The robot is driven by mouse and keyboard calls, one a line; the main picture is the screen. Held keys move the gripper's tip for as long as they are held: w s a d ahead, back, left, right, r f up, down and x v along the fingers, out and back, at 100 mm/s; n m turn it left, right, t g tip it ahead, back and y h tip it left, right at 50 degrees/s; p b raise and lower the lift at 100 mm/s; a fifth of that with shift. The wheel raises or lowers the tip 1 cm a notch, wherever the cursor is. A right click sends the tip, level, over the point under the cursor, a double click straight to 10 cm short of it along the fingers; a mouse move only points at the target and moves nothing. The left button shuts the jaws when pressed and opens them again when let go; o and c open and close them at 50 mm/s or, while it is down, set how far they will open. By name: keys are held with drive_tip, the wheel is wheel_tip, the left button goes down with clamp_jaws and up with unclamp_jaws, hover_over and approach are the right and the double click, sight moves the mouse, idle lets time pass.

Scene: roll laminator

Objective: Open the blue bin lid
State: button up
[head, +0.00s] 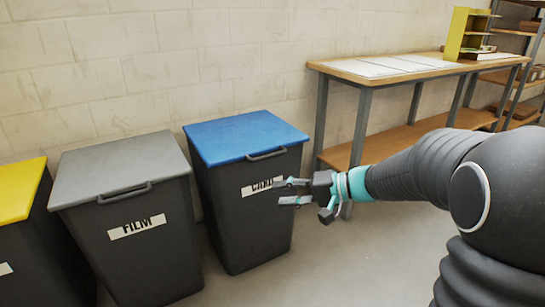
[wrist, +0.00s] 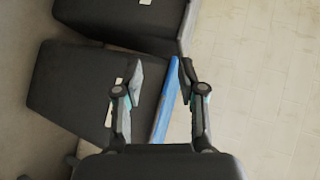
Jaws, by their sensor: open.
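The blue lid (head: 245,136) lies closed on a dark grey bin (head: 235,220) with a white label. A dark handle (head: 267,154) sits at the lid's front edge. My gripper (head: 287,191) is open and empty, in front of the bin's right side and lower than the handle. Its fingers overlap part of the label in the head view. In the wrist view, my gripper (wrist: 161,72) shows both fingers apart, with the blue lid's edge (wrist: 164,105) appearing between them as a narrow strip. I cannot tell how far the fingers are from the lid.
A grey-lidded bin (head: 125,165) labelled FILM and a yellow-lidded bin (head: 20,190) stand to the left. A wooden-topped workbench (head: 400,66) with sheets on it stands against the wall at right. Open floor lies in front of the bins.

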drive_tip(key=w+f+m+t+y, duration=0.1)
drive_tip(key=w+f+t+y, duration=0.1)
drive_tip(key=w, duration=0.6)
drive_tip(key=m+t+y+b, duration=0.1)
drive_tip(key=m+t+b, duration=0.15)
drive_tip(key=t, duration=0.35)
approach(270, 156)
drive_tip(key=shift+m, duration=0.45)
drive_tip(key=p+x, duration=0.1)
drive_tip(key=x, duration=0.9)
drive_tip(key=shift+w+a+f+p, duration=0.15)
drive_tip(key=shift+w+a+p, duration=0.05)
drive_tip(key=shift+w+p, duration=0.2)
clamp_jaws()
drive_tip(key=shift+d, duration=0.1)
